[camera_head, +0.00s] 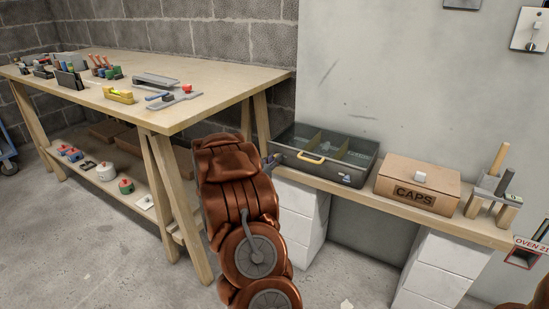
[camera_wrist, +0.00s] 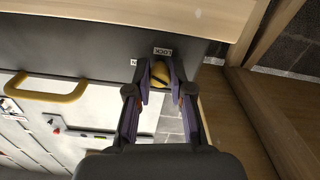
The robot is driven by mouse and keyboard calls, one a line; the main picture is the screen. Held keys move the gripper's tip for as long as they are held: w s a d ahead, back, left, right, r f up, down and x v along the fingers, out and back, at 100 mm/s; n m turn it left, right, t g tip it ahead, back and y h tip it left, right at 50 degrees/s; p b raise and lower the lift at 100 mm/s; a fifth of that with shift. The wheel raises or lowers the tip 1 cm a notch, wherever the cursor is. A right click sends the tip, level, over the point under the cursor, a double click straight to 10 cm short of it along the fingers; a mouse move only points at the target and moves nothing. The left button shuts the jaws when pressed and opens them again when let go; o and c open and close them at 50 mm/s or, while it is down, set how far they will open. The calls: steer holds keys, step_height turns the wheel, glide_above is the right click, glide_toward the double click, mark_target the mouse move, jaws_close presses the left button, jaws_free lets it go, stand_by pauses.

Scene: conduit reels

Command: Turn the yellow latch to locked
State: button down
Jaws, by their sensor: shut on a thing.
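The yellow latch (camera_wrist: 159,70) is a small round knob with a dark slanted line across it, on the dark grey wall of a case (camera_wrist: 70,42). My gripper (camera_wrist: 161,77) is shut on it, one finger on each side. A LOCK label (camera_wrist: 163,51) sits just beyond the latch; a second label to its left is partly hidden by a finger. In the head view the case (camera_head: 318,172) is an open, divided box with a yellow handle (camera_head: 311,158). The latch is hidden there behind my brown arm, and only a bit of my gripper (camera_head: 272,161) shows at the case's left end.
The case stands on a low wooden shelf (camera_head: 480,232) on white blocks. A cardboard CAPS box (camera_head: 418,184) and a wooden rack (camera_head: 491,196) stand to its right. A workbench (camera_head: 225,78) with tools is close on the left.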

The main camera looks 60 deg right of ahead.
steer(key=m+b, duration=0.2)
steer(key=m, duration=1)
steer(key=shift+m+b, duration=0.3)
stand_by(0.4)
steer(key=c, duration=1)
jaws_free()
steer(key=shift+c, duration=0.2)
steer(key=shift+w, duration=0.1)
steer(key=a, duration=1.2)
steer(key=shift+s, duration=0.25)
steer(key=shift+s, duration=0.15)
